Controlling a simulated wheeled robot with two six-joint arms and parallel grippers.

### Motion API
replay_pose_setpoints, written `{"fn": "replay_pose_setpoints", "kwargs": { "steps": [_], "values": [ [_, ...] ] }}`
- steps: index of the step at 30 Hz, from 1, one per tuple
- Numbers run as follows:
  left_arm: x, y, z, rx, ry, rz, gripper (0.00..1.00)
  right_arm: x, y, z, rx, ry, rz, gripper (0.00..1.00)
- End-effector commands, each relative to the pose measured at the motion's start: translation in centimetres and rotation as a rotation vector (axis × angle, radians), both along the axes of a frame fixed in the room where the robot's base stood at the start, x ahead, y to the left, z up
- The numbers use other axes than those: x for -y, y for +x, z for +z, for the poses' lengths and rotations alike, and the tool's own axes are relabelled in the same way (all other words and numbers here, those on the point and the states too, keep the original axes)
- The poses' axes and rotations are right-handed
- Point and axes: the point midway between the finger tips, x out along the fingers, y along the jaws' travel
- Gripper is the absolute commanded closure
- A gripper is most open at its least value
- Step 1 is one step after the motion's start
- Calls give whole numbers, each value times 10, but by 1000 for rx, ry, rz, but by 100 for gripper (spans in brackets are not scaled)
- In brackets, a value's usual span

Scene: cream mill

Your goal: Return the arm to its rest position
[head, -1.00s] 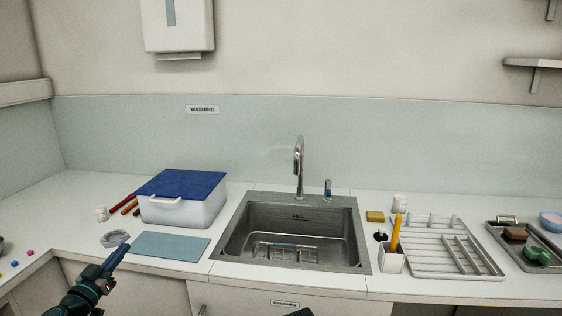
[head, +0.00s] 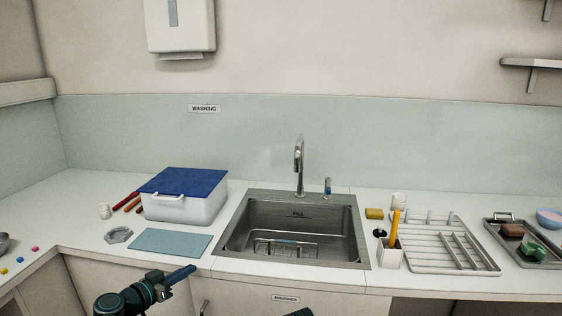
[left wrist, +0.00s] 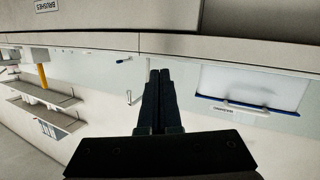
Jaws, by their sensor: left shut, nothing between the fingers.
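My left gripper (head: 182,274) is in the lower left of the head view, in front of the counter's front edge. Its fingers are together with nothing between them, and they point right and slightly up. The shut fingers also show in the left wrist view (left wrist: 160,74), empty. The gripper is apart from the counter things in the head view. A small dark part of my right arm (head: 300,312) shows at the bottom edge; its jaws cannot be made out.
Behind the gripper are a blue mat (head: 170,242), a grey ring-like dish (head: 118,235) and a white box with a blue lid (head: 184,207). The sink (head: 228,245) is in the middle. A drying rack (head: 455,262) and a tray (head: 545,262) stand right.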

Motion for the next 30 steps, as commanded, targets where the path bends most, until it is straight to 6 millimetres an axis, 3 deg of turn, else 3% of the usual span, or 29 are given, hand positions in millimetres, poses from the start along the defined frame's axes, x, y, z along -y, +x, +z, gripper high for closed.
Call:
{"fn": "replay_pose_setpoints", "kwargs": {
  "steps": [1,5,9,12,16,22,27,30],
  "values": [
    [26,-4,-11,-54,7,-51,100,0,0,0,0,0,0,50],
    [96,-25,-50,-263,47,-189,100,0,0,0,0,0,0,50],
    [166,-70,-102,-568,153,-301,100,0,0,0,0,0,0,50],
    [196,-108,-134,-782,268,-313,100,0,0,0,0,0,0,50],
    [211,-149,-160,-994,425,-251,100,0,0,0,0,0,0,50],
    [211,-189,-175,-1166,624,-86,100,0,0,0,0,0,0,50],
    [205,-211,-175,-1225,762,81,100,0,0,0,0,0,0,50],
    [202,-210,-149,-1231,763,98,100,0,0,26,0,0,0,50]
  ]
}}
